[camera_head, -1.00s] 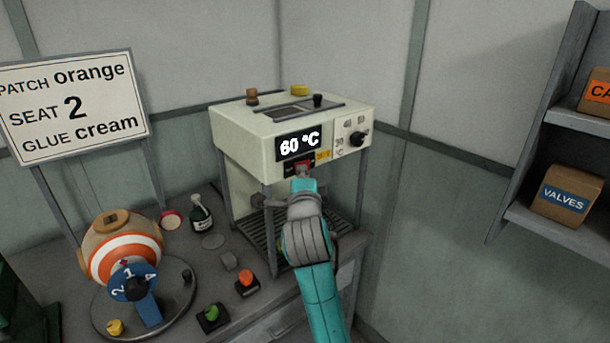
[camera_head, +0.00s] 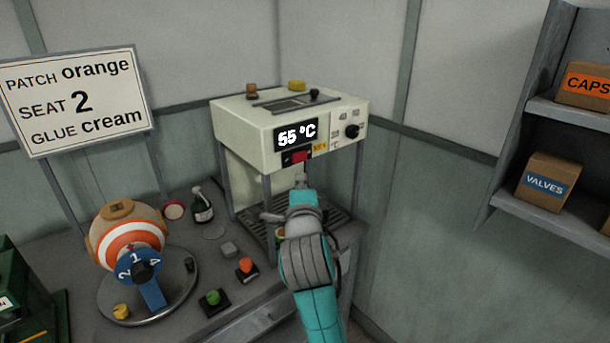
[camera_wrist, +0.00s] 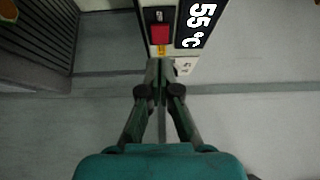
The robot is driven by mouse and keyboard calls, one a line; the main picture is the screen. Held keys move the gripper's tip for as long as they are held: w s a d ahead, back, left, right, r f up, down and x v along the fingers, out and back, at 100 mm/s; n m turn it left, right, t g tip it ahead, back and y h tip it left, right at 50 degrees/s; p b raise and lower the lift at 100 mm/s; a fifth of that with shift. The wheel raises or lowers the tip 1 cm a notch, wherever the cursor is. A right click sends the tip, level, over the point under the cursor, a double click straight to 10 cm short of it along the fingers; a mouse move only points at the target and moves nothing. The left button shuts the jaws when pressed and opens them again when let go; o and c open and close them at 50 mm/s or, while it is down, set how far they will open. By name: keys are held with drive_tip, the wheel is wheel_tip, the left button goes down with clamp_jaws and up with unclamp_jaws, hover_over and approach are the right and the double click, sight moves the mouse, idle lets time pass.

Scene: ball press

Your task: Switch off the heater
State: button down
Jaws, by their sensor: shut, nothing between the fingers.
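The heater (camera_head: 245,130) is a cream box on grey legs. Its display (camera_head: 296,136) reads 55 °C. Below the display is a red rocker switch (camera_head: 299,157), which also shows in the wrist view (camera_wrist: 159,34) beside a black part marked with small white characters. A black knob (camera_head: 352,131) sits on a dial to the right. My gripper (camera_head: 300,180) is shut and empty, just below and in front of the switch in the head view. In the wrist view its fingertips (camera_wrist: 160,66) point toward the panel near the switch; I cannot tell whether they touch it.
A striped ball (camera_head: 130,240) sits on a round stand at left. A green button (camera_head: 213,297), an orange button (camera_head: 246,266) and a dark bottle (camera_head: 202,206) are on the bench. A sign (camera_head: 75,100) stands behind. Shelves with boxes (camera_head: 546,182) are at right.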

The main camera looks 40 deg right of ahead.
drive_tip(key=shift+s+a, duration=0.7)
drive_tip(key=shift+a, duration=0.2)
drive_tip(key=shift+s+a, duration=0.7)
drive_tip(key=shift+a, duration=0.15)
drive_tip(key=shift+f, duration=0.1)
drive_tip(key=s+a+f+n+y, duration=0.25)
drive_tip(key=s+f+n, duration=0.25)
drive_tip(key=f, duration=0.3)
drive_tip(key=s+a+f+n+t+y, duration=0.1)
drive_tip(key=s+a+f+n+y, duration=0.15)
drive_tip(key=s+f+n, duration=0.35)
drive_tip(key=s+a+f+n+y, duration=0.2)
drive_tip(key=s+a+f+n, duration=0.15)
drive_tip(key=f, duration=0.55)
drive_tip(key=s+a+f+n+y, duration=0.1)
drive_tip(key=s+n, duration=0.2)
drive_tip(key=s, duration=0.6)
drive_tip(key=s+a+f+n+y, duration=0.1)
drive_tip(key=s+n, duration=0.3)
drive_tip(key=s, duration=0.5)
drive_tip(key=s+a+f+n+g+y, duration=0.1)
drive_tip(key=s+a+f+n, duration=0.1)
drive_tip(key=s, duration=0.8)
drive_tip(key=shift+a+f+n, duration=0.25)
drive_tip(key=shift+a+n, duration=0.3)
drive_tip(key=shift+n, duration=0.1)
